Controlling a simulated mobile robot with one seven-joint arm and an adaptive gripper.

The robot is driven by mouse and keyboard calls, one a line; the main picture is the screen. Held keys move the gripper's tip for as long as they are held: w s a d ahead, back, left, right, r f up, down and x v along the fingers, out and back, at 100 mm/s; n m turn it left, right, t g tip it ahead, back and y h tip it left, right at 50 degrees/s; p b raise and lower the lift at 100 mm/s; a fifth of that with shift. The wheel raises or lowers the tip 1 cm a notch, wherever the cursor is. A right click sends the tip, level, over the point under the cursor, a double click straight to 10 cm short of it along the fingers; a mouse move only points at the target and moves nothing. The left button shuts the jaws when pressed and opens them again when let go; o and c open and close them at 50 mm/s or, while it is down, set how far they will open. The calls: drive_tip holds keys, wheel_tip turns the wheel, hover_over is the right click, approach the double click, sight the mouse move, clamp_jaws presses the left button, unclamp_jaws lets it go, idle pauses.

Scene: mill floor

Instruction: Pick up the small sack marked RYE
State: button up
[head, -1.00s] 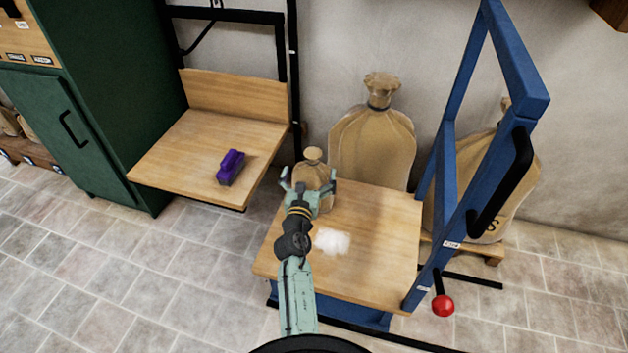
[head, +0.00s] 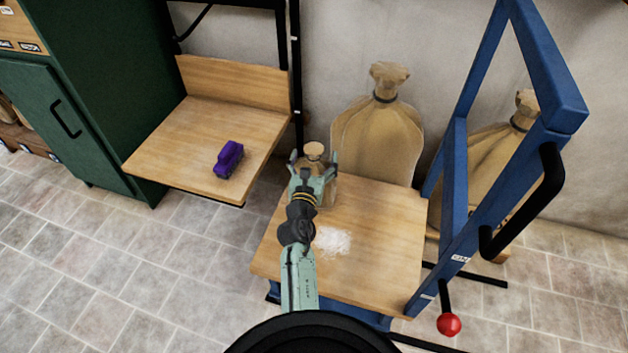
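A small tan sack (head: 314,151) with a tied neck stands upright at the back left of the blue cart's wooden top. Most of its body is hidden behind my gripper, and I cannot read any marking on it. My gripper (head: 314,160) is at the sack with its fingers spread, one on each side of the neck. I cannot tell whether the fingers touch the sack.
The cart's wooden top (head: 385,235) has a white powder patch (head: 332,240). A blue frame (head: 500,190) with a black handle rises at right. A large sack (head: 378,135) stands behind. A purple object (head: 228,158) lies on the wooden shelf (head: 180,150) at left.

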drive_tip(key=c, duration=1.5)
drive_tip(key=shift+r, duration=0.25)
